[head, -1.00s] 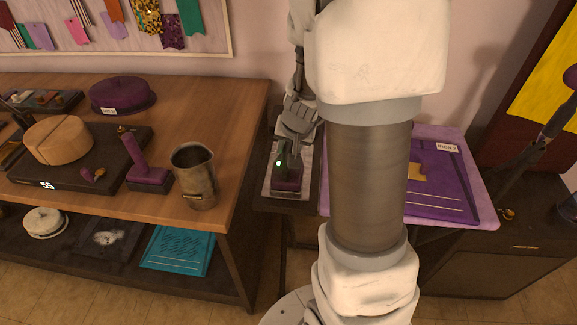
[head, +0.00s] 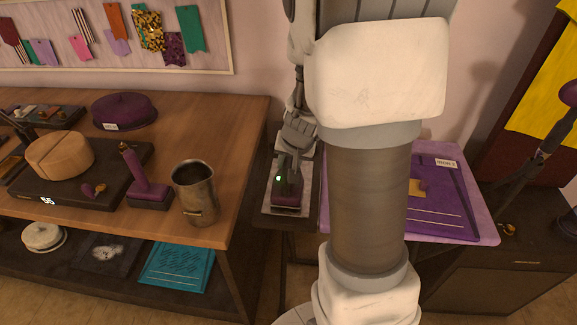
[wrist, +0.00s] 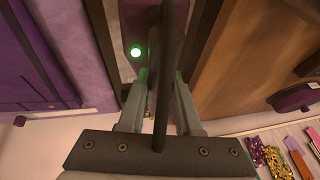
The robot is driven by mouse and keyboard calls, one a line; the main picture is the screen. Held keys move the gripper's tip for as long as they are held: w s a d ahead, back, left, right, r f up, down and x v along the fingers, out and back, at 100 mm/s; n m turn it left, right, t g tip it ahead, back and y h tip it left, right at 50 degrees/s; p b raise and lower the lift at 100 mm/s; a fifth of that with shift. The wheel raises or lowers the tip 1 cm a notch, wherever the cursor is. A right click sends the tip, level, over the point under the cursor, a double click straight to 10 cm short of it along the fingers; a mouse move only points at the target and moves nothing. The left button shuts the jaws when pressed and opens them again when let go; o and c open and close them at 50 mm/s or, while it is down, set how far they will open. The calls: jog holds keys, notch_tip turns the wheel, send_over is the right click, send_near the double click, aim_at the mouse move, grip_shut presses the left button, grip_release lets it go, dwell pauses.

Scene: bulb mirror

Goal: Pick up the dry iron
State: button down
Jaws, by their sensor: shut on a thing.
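The dry iron (head: 287,199) is a small purple and dark body with a lit green light. It sits on a narrow, pale-topped stand between the wooden table and the purple-topped table. My gripper (head: 291,172) reaches down from above and is shut on the iron's upper part. In the wrist view the green-lit iron (wrist: 140,78) lies beyond the fingers. My gripper (wrist: 160,82) has a finger on each side of a dark upright bar there. The exact grip contact is partly hidden by the fingers. I see no clear gap under the iron.
A metal mug (head: 195,195) stands near the right edge of the wooden table (head: 225,130), with a purple upright-handled tool (head: 148,188) beside it. The purple-topped table (head: 470,218) is close on the right. My arm hides part of it.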

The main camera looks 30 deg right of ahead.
notch_tip(320, 180, up, 4)
jog(key=shift+f+p, duration=0.15)
jog(key=shift+p, duration=0.85)
jog(key=s+d+r, duration=0.6)
jog(key=s+d, duration=0.2)
jog(key=shift+s+r, duration=0.2)
jog(key=shift+r, duration=0.15)
jog(key=c, duration=1.2)
grip_release()
grip_shut()
jog(key=shift+f, duration=0.1)
